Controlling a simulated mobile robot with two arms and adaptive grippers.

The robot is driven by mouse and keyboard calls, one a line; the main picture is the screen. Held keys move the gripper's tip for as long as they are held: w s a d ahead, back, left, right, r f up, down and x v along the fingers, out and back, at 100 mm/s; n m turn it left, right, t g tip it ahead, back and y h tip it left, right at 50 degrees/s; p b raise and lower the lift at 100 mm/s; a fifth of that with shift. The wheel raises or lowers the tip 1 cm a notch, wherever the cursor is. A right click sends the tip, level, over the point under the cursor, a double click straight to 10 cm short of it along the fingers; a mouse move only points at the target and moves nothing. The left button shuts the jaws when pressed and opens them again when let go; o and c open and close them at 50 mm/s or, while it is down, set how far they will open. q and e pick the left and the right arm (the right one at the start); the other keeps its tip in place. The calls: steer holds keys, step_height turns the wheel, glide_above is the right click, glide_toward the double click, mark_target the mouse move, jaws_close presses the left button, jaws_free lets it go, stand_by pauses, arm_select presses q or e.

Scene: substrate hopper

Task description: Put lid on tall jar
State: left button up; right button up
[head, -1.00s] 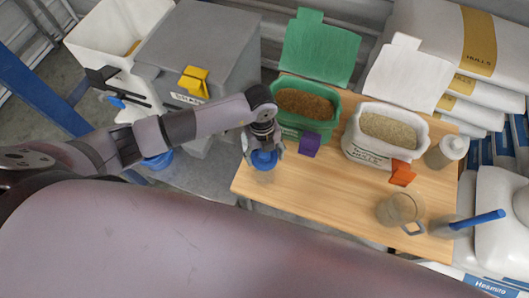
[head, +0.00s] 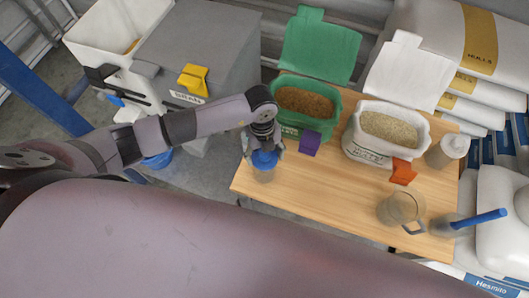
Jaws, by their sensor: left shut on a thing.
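My left gripper (head: 264,143) is shut on a blue lid (head: 265,159) near the left edge of the wooden table. A clear jar with pale contents (head: 264,175) shows directly below the lid. The lid hides the jar's mouth, so I cannot tell whether the lid is seated on the rim or just above it. The jar looks upright. My right gripper is not in view.
A green bin (head: 302,123) with brown grain and a purple scoop (head: 310,143) stand close right of the gripper. Farther right are a white bin (head: 365,153), an orange scoop (head: 403,172), a jug (head: 401,208) and a bottle (head: 446,151). The front middle table (head: 325,190) is clear.

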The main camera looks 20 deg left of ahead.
arm_select(q)
steer(key=o, duration=0.9)
steer(key=shift+r, duration=0.1)
steer(key=r, duration=0.8)
steer(key=w+a+r, duration=0.1)
steer(key=r, duration=0.2)
steer(key=shift+r, duration=0.4)
